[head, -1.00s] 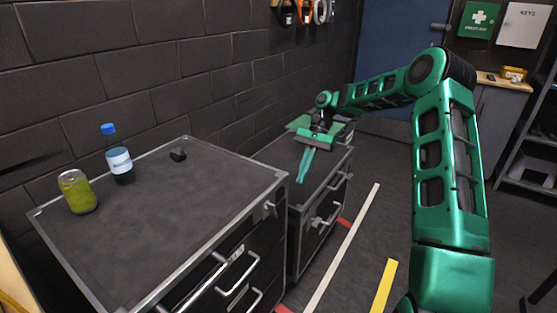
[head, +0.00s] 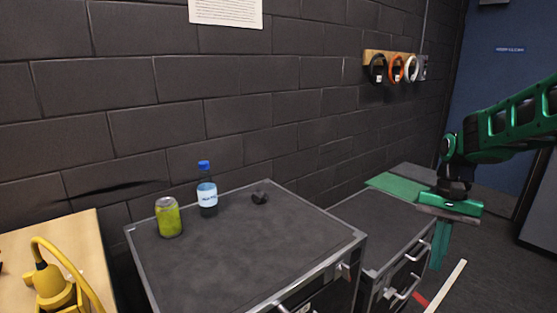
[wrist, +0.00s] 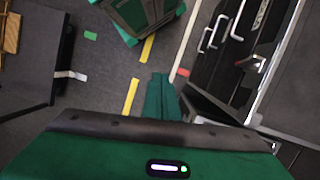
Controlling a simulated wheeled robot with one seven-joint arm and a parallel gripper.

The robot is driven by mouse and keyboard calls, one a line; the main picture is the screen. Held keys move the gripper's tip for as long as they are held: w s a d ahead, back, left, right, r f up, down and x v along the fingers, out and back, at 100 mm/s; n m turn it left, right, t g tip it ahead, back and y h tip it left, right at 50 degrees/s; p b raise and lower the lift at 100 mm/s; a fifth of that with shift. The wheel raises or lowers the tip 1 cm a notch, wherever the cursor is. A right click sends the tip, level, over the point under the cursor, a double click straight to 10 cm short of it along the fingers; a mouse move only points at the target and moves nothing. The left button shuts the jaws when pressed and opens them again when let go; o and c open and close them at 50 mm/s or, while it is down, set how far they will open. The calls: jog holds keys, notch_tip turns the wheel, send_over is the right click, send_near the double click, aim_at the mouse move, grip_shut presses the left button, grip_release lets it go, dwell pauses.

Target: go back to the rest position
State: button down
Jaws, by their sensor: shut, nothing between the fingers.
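My gripper (head: 441,246) is at the right of the head view, pointing down beside the lower cabinet with the green mat. Its green fingers are together and hold nothing. In the wrist view the shut fingers (wrist: 161,97) are over the floor, left of the drawer fronts. My arm reaches in from the right edge of the head view.
A dark-topped cabinet (head: 250,250) carries a green can (head: 168,218), a blue-capped bottle (head: 207,192) and a small black object (head: 259,197). A green mat (head: 402,188) lies on the lower cabinet. A yellow object (head: 55,290) stands on a wooden surface. Tape rolls (head: 396,68) hang on the wall.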

jog(key=s+d+n+t+h, duration=0.1)
jog(key=s+d+t, duration=0.1)
jog(key=s, duration=1.9)
jog(key=shift+s+d+r+n+t, duration=0.2)
jog(key=shift+d+n+t, duration=0.1)
jog(key=shift+d, duration=0.6)
jog(key=c, duration=2.4)
grip_release()
jog(key=shift+s+f, duration=0.15)
jog(key=shift+s, duration=0.2)
jog(key=o, duration=0.5)
jog(key=shift+s, duration=0.15)
jog(key=n+t+h, duration=0.2)
jog(key=n+h, duration=0.1)
jog(key=n, duration=1.1)
send_over(346, 266)
jog(key=s+a, duration=0.1)
jog(key=a, duration=0.1)
jog(key=x, duration=1.1)
jog(key=shift+f, duration=0.15)
